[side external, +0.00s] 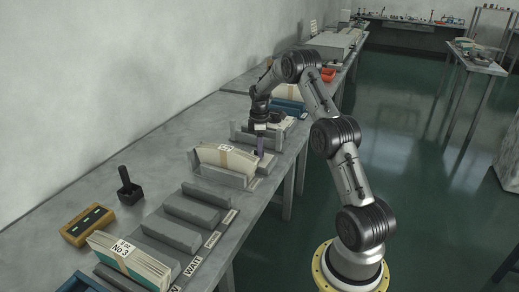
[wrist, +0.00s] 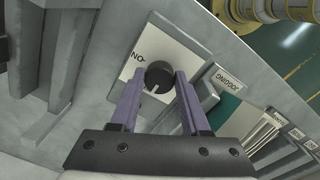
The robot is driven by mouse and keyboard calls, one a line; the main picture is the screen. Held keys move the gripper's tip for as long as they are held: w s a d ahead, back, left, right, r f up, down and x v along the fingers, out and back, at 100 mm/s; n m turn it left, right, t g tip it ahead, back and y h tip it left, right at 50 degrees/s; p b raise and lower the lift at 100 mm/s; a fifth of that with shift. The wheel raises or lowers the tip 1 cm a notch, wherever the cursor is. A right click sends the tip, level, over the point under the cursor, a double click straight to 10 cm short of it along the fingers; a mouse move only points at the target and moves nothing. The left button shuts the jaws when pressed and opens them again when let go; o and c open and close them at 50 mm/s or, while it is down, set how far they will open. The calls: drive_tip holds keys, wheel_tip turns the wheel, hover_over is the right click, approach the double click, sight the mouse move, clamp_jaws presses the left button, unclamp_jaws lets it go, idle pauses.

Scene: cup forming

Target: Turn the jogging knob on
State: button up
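The jogging knob (wrist: 158,72) is round and black with a light pointer mark, on a white plate (wrist: 133,66) lettered "ON" upside down in the wrist view. A label reading "JOGGING" (wrist: 228,79) lies right of the knob. My gripper (wrist: 158,78) is open, with its purple fingers on either side of the knob and small gaps showing. I cannot tell how far above the plate the tips are. In the side view my gripper (side external: 260,143) points down at the bench; the knob is hidden there.
A paper stack (side external: 228,160) stands in a grey rack close in front of my gripper. Blue trays (side external: 290,106) lie behind it. Another paper stack (side external: 130,262), a yellow device (side external: 88,224) and a black holder (side external: 129,190) are nearer. Bare bench lies along the wall.

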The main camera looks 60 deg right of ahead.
clamp_jaws()
drive_tip(key=shift+m, duration=0.3)
drive_tip(key=m, duration=0.4)
drive_tip(key=shift+a+r, duration=0.1)
drive_tip(key=m, duration=0.9)
drive_tip(key=shift+w, duration=0.1)
drive_tip(key=shift+m, duration=2.1)
